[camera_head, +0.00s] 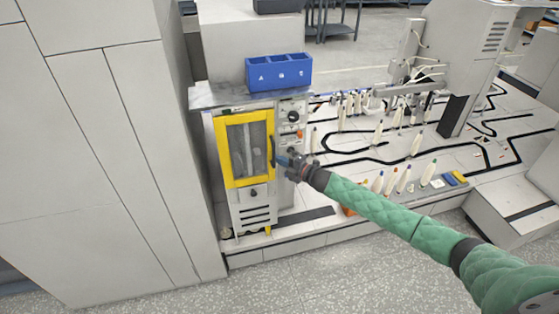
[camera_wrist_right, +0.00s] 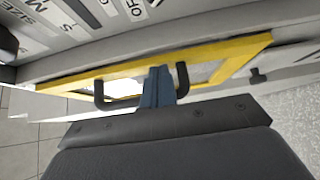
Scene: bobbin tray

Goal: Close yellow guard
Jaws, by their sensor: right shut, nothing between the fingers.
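The yellow guard (camera_head: 222,150) is a framed door with a dark window on the front of a grey machine cabinet. It stands upright and looks almost flush with the cabinet; I cannot tell whether a gap remains. Its dark handle (camera_head: 272,150) is on the right side. My right gripper (camera_head: 283,160) is at that handle, shut and empty. In the right wrist view the blue fingertips (camera_wrist_right: 157,87) overlap the black handle (camera_wrist_right: 183,80), in front of the yellow frame (camera_wrist_right: 235,52); contact is unclear. My left gripper is out of view.
A control panel with knobs (camera_head: 293,116) is right of the guard. A blue bin (camera_head: 279,73) stands on top of the cabinet. A tall grey cabinet (camera_head: 130,150) closes off the left. Several bobbins and a white track table (camera_head: 350,150) lie to the right. Floor in front is clear.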

